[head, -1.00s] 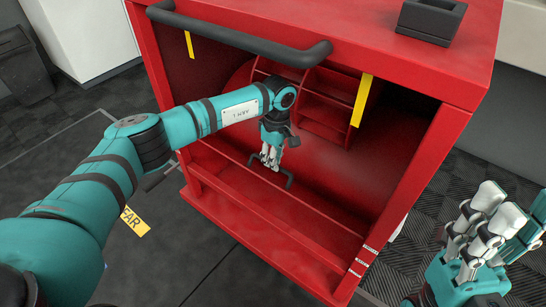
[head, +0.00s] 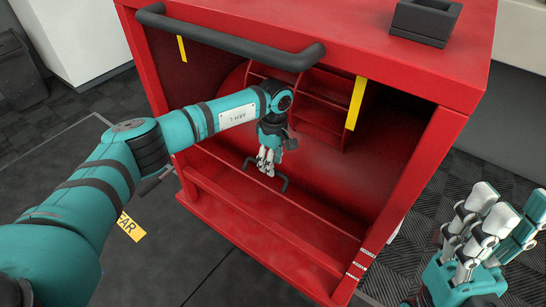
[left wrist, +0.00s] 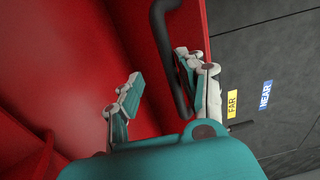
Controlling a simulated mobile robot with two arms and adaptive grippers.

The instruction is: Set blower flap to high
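A small black U-shaped handle (head: 282,184) sits on a red panel low inside the red box. I take this panel to be the blower flap (head: 315,215); no "high" mark is readable. My left gripper (head: 266,168) points down at the handle. In the left wrist view my left gripper (left wrist: 155,85) has its fingers apart. A black bar (left wrist: 166,45) runs between them, close to the right-hand finger; I cannot tell whether they touch. My right gripper (head: 490,225) is at the lower right, outside the box, with fingers spread and empty.
The red box (head: 415,185) has a thick black bar (head: 225,40) along its top front edge, above my left arm. Yellow strips (head: 356,103) hang at its opening. A black holder (head: 425,22) stands on top. Floor labels FAR (left wrist: 232,104) and NEAR (left wrist: 265,95) lie outside.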

